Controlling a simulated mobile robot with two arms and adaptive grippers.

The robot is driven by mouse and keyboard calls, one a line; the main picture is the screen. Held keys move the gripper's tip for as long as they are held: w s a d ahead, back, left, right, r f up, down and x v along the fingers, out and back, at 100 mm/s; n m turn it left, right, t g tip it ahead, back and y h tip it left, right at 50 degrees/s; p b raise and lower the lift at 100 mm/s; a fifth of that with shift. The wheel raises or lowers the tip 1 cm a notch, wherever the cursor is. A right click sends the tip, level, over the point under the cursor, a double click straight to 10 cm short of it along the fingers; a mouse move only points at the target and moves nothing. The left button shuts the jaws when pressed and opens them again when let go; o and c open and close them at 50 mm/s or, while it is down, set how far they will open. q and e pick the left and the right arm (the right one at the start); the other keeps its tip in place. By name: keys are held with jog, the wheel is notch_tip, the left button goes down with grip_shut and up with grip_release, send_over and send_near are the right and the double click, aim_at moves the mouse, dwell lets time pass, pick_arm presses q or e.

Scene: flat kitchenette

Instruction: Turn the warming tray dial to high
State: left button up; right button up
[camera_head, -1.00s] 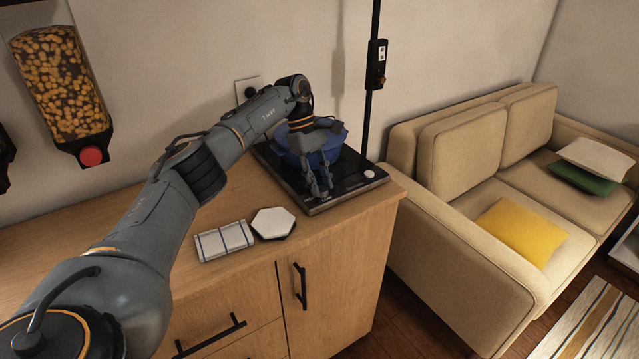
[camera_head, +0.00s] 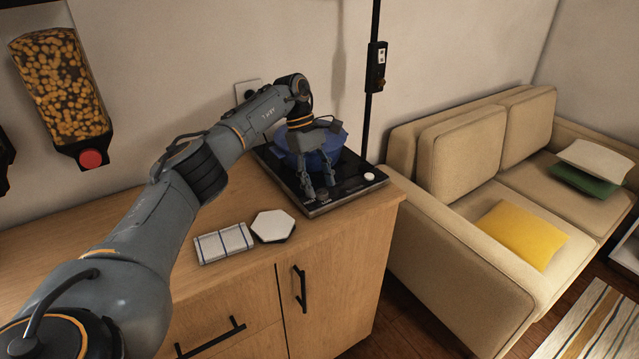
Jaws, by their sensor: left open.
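The black warming tray (camera_head: 345,188) lies on the wooden counter near its right end. A blue pot (camera_head: 322,146) stands on it, partly hidden by my left gripper. A small white knob (camera_head: 369,176) sits at the tray's front right corner. A dark round dial (camera_head: 322,195) shows at the front edge near the fingertips. My left gripper (camera_head: 319,190) is open and points down, with its fingers at this dial; I cannot tell whether they touch it. The dial's setting is too small to read. My right gripper is not in view.
A folded checked cloth (camera_head: 224,243) and a white hexagonal coaster (camera_head: 273,225) lie left of the tray on the counter (camera_head: 330,230). A dark pole with a switch box (camera_head: 376,66) rises behind the tray. A beige sofa (camera_head: 450,230) stands to the right.

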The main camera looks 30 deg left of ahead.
pick_arm(q)
jog(key=v, duration=0.7)
jog(key=shift+f, duration=0.1)
